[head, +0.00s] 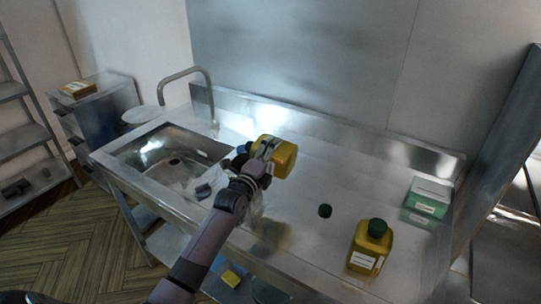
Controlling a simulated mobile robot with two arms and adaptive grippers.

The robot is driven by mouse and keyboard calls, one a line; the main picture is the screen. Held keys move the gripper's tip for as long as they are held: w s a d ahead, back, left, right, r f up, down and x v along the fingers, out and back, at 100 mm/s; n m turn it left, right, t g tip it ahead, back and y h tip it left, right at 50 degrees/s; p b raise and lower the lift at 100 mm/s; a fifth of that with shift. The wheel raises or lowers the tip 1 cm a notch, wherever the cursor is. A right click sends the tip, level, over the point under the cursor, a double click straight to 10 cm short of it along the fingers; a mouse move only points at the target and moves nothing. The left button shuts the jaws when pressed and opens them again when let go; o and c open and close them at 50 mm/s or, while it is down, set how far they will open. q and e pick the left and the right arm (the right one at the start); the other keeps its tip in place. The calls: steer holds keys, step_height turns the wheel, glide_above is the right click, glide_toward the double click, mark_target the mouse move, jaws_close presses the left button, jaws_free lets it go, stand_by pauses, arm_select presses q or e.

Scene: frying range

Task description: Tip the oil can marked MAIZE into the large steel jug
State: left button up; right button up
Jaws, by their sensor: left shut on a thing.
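My left gripper (267,150) is shut on a yellow oil can (286,160) above the steel counter, just right of the sink. The can lies tipped over on its side; any marking on it is too small to read. A pale, shiny shape (204,189) shows below and left of the gripper, partly hidden by my arm; I cannot tell if it is the large steel jug. I cannot see whether oil is flowing. A second yellow can (370,246) with a green cap stands upright at the front right, its label unreadable. My right gripper is out of view.
A loose dark green cap (325,210) lies on the counter (330,160). A green and white box (429,197) stands at the right end. The sink (172,158) with its tap (210,95) is on the left. The counter behind the loose cap is clear.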

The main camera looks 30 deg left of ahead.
mark_target(255, 142)
arm_select(q)
steer(key=n, duration=0.3)
steer(key=shift+a+r, duration=0.2)
steer(key=shift+r, duration=0.15)
steer(key=shift+a+r+n+p, duration=0.15)
steer(key=shift+r+n+p, duration=0.15)
steer(key=shift+p, duration=0.1)
steer(key=shift+a+r+n+p, duration=0.3)
steer(key=shift+r+n+p, duration=0.25)
steer(key=shift+n, duration=0.35)
steer(key=a+r+n+p, duration=0.1)
steer(key=n, duration=0.2)
steer(key=shift+a+r, duration=0.15)
steer(key=shift+r, duration=0.05)
steer(key=shift+a+r+n, duration=0.3)
steer(key=shift+a+n, duration=0.1)
steer(key=shift+n, duration=0.3)
steer(key=shift+a+r+n, duration=0.25)
steer(key=shift+a+n, duration=0.15)
steer(key=shift+n, duration=0.3)
steer(key=shift+a+r+n, duration=0.2)
steer(key=shift+a+n, duration=0.35)
steer(key=shift+n, duration=0.2)
steer(key=shift+a+r+n, duration=0.2)
steer(key=shift+a+n, duration=0.3)
steer(key=shift+n, duration=0.25)
stand_by(0.3)
